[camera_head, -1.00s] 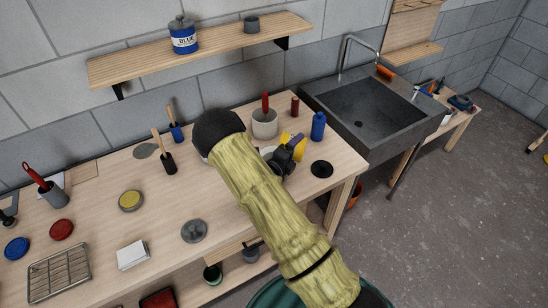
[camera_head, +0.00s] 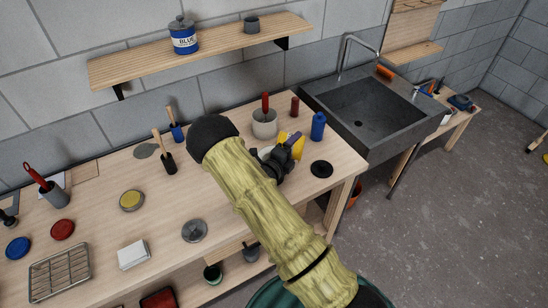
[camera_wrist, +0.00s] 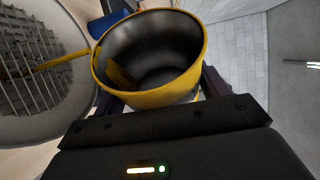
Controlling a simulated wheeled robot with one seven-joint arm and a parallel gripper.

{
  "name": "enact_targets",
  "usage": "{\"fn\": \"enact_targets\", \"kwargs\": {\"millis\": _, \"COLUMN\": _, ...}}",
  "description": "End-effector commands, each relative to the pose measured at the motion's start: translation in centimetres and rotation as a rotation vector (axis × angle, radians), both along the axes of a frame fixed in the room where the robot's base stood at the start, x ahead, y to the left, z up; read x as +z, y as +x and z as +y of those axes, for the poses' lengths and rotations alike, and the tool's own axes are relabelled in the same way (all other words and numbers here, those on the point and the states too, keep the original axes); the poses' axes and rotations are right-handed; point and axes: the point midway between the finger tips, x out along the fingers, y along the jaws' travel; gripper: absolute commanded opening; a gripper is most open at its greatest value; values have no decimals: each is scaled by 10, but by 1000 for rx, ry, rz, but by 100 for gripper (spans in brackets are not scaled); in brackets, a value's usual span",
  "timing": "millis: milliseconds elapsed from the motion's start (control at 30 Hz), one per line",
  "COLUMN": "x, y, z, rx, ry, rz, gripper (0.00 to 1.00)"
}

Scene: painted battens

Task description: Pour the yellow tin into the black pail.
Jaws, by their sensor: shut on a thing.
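My gripper (camera_wrist: 160,95) is shut on the yellow tin (camera_wrist: 150,98), and the tin's open mouth faces the wrist camera. The tin is tilted, with yellow paint (camera_wrist: 122,76) gathered on the left side of its dark metal inside. In the head view the tin (camera_head: 299,147) shows beside my gripper (camera_head: 285,150). The pail is mostly hidden there behind my arm and gripper.
A grey pot with a red-handled tool (camera_head: 265,124), a blue bottle (camera_head: 318,126) and a black disc (camera_head: 321,169) stand close around my gripper. A grey sink (camera_head: 370,115) is to the right.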

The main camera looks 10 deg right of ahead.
Motion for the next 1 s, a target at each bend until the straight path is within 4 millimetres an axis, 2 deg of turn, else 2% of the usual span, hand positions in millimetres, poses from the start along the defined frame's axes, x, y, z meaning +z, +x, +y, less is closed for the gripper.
{"fn": "enact_targets", "kwargs": {"millis": 533, "x": 4, "y": 2, "z": 2, "rx": 0, "ry": -52, "rz": 22, "gripper": 36}}
{"fn": "enact_targets", "kwargs": {"millis": 667, "x": -8, "y": -2, "z": -7, "rx": -9, "ry": 85, "rz": -46, "gripper": 36}}
{"fn": "enact_targets", "kwargs": {"millis": 733, "x": -2, "y": -6, "z": -15, "rx": -8, "ry": 173, "rz": -91, "gripper": 36}}
{"fn": "enact_targets", "kwargs": {"millis": 1000, "x": -4, "y": -6, "z": -13, "rx": 1, "ry": 185, "rz": -97, "gripper": 36}}
